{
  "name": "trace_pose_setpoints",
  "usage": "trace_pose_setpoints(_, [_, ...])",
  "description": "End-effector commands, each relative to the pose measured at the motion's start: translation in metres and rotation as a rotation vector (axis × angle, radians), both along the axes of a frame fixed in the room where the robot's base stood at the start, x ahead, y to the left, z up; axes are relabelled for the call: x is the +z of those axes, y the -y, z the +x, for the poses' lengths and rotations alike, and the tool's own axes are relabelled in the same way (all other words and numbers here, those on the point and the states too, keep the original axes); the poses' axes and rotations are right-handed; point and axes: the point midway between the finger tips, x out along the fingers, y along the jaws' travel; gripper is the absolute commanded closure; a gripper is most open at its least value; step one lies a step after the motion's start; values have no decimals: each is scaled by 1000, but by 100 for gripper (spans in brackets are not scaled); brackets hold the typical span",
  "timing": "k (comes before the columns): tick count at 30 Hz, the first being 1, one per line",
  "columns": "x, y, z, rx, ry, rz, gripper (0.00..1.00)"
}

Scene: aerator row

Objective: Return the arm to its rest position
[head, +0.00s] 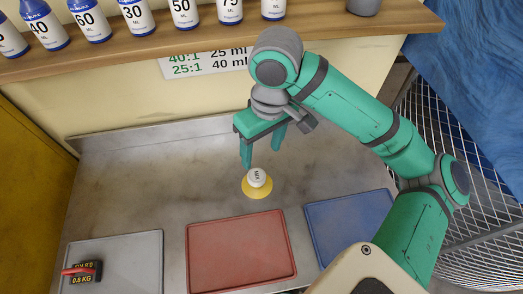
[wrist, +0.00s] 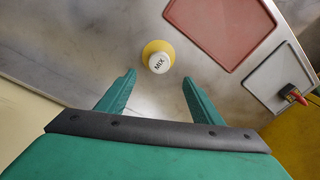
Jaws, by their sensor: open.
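My gripper (head: 261,153) is open and empty, hanging above the metal bench (head: 180,175) near its back. In the wrist view its two fingers (wrist: 157,95) stand well apart with bare bench between them. My arm reaches in from the right side of the head view. A white-topped piece marked MIX on a yellow round base (head: 257,186) stands upright on the bench, just in front of the gripper. In the wrist view the MIX piece (wrist: 158,60) lies beyond the fingertips, apart from them.
A red tray (head: 240,250), a blue tray (head: 345,222) and a grey tray (head: 125,262) line the bench front. A 0.8 KG block with a red part (head: 84,271) sits in the grey tray. A shelf (head: 200,43) with several blue bottles runs above. Wire mesh (head: 455,130) stands right.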

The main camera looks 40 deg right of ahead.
Motion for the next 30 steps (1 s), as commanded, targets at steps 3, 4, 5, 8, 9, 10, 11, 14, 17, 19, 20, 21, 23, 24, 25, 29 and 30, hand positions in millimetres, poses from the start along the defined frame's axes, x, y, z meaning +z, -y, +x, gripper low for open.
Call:
trace_pose_setpoints(3, [0, 0, 0, 0, 0, 0, 40])
trace_pose_setpoints(4, [0, 0, 0, 0, 0, 0, 40])
trace_pose_setpoints(5, [-1, 0, 0, 0, 0, 0, 40])
trace_pose_setpoints(8, [-5, 0, 0, -1, 0, 0, 40])
trace_pose_setpoints(9, [-9, 0, 0, -1, -1, 0, 40])
trace_pose_setpoints(10, [-12, 0, 0, -2, -2, 0, 40])
trace_pose_setpoints(11, [-15, -1, 0, -2, -2, 1, 40])
trace_pose_setpoints(14, [-30, -2, 1, -2, -2, 2, 40])
trace_pose_setpoints(17, [-47, -3, 2, -2, -3, 2, 40])
trace_pose_setpoints(19, [-59, -4, 3, -2, -2, 2, 40])
trace_pose_setpoints(20, [-64, -4, 3, -2, -3, 2, 40])
trace_pose_setpoints(21, [-71, -4, 4, -2, -2, 1, 40])
trace_pose_setpoints(23, [-81, -5, 4, -2, -2, 1, 40])
trace_pose_setpoints(24, [-88, -5, 4, -2, -3, 1, 40])
trace_pose_setpoints(25, [-93, -6, 5, -2, -2, 2, 40])
trace_pose_setpoints(29, [-112, -7, 6, -2, -1, 1, 40])
trace_pose_setpoints(30, [-117, -7, 6, -2, -1, 1, 40])
